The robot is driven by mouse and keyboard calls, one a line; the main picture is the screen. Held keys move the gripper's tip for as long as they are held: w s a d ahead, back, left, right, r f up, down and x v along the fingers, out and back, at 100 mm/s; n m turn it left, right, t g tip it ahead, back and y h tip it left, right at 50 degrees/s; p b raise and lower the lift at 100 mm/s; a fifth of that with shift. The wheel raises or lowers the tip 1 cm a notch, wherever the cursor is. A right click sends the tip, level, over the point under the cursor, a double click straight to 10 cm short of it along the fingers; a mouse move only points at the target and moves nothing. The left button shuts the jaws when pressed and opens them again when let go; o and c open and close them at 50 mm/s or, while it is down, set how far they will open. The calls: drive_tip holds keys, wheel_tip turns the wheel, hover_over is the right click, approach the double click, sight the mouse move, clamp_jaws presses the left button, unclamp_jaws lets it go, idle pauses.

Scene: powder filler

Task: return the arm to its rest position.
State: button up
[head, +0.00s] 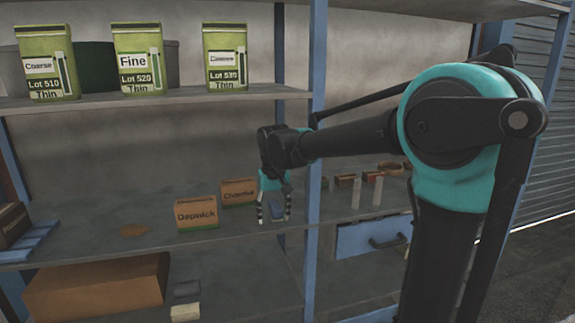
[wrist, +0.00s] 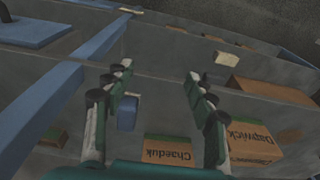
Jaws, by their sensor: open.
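My arm reaches from the right of the head view toward the shelving. My gripper (head: 273,219) points down over the middle shelf, with its fingers spread. In the wrist view my gripper (wrist: 158,72) shows two separate fingers with nothing held between them. A small blue object (head: 277,209) is seen between or behind the fingers in the head view. It also shows near one finger in the wrist view (wrist: 127,113), apart from the other; I cannot tell whether it touches.
Boxes marked Dapwick (head: 197,214) and Chaeduk (head: 238,191) stand left of my gripper. A blue upright post (head: 315,150) is close on its right. Green bags (head: 138,60) stand on the upper shelf (head: 190,95). A blue drawer (head: 372,239) is at right.

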drive_tip(key=s+d+f+m+t, duration=0.1)
drive_tip(key=s+d+f, duration=0.8)
drive_tip(key=d, duration=0.2)
drive_tip(key=s+d+f+m+t, duration=0.1)
drive_tip(key=s+d+f+m, duration=0.1)
drive_tip(key=s+d+f, duration=0.7)
drive_tip(key=d, duration=0.3)
drive_tip(key=shift+d+t, duration=0.2)
drive_tip(key=shift+t, duration=0.2)
drive_tip(key=shift+o, duration=0.6)
drive_tip(key=shift+r, duration=0.1)
